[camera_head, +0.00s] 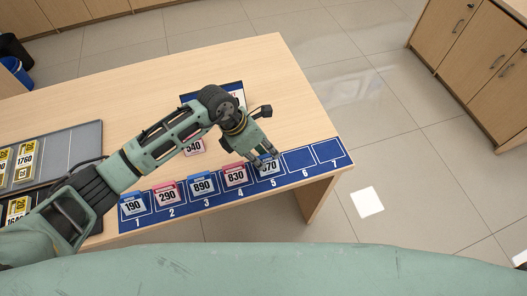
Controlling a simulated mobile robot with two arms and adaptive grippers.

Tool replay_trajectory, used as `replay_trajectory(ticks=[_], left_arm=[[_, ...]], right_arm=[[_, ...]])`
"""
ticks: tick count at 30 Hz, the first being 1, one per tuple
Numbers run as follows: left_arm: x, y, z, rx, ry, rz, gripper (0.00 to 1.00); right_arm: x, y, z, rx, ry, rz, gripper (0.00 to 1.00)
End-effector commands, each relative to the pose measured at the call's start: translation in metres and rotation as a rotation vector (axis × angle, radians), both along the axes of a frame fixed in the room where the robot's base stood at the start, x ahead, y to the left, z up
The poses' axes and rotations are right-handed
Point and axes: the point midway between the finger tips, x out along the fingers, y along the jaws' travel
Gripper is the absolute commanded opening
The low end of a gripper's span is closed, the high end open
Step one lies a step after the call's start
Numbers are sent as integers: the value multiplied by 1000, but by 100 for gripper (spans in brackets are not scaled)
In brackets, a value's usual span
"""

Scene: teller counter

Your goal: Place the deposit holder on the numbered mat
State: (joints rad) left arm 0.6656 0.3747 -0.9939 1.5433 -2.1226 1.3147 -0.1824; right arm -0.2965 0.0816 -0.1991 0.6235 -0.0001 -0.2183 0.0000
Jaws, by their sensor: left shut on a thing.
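The blue numbered mat (330,170) lies along the table's front edge, with spaces marked 1 to 7. Holders stand in the first spaces: the blue 190 (133,205), pink 290 (167,195), blue 890 (202,186) and pink 830 (236,177). My left gripper (264,160) is over space 5, shut on a blue holder (269,169) whose number ends in 70; its first digit is partly hidden. I cannot tell whether this holder touches the mat. A pink holder marked 540 (194,147) is on the table beside my arm. My right gripper is out of view.
A dark-blue and white card (234,88) is partly hidden behind my left arm. A grey tray (84,144) with yellow-labelled cards is at the left. Spaces 6 and 7 are empty. The table's back is clear; wooden cabinets (470,50) stand beyond the floor.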

Motion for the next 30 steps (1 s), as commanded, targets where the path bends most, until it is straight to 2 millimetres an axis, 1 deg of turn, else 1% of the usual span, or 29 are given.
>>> replay_trajectory(ticks=[6, 7, 12, 13, 21, 24, 25, 28, 30], left_arm=[[0, 0, -4, 0, 0, 0, 0], [0, 0, -3, 0, 0, 0, 20], [0, 0, -2, 1, 0, 0, 35], [0, 0, -2, 1, 0, 0, 36], [0, 0, -2, 0, 0, 0, 36], [0, 0, 3, 0, 0, 0, 36], [1, 2, 4, 0, -2, 0, 36], [1, 8, 16, 0, -5, -1, 36], [2, 15, 29, 1, -6, -1, 36]], right_arm=[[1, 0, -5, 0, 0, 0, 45], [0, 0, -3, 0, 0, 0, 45], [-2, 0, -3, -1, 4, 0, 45], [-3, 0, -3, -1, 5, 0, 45], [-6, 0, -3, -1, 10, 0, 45], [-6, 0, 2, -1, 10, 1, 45], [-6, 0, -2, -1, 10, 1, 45], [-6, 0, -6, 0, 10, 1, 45], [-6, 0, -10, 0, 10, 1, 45]])
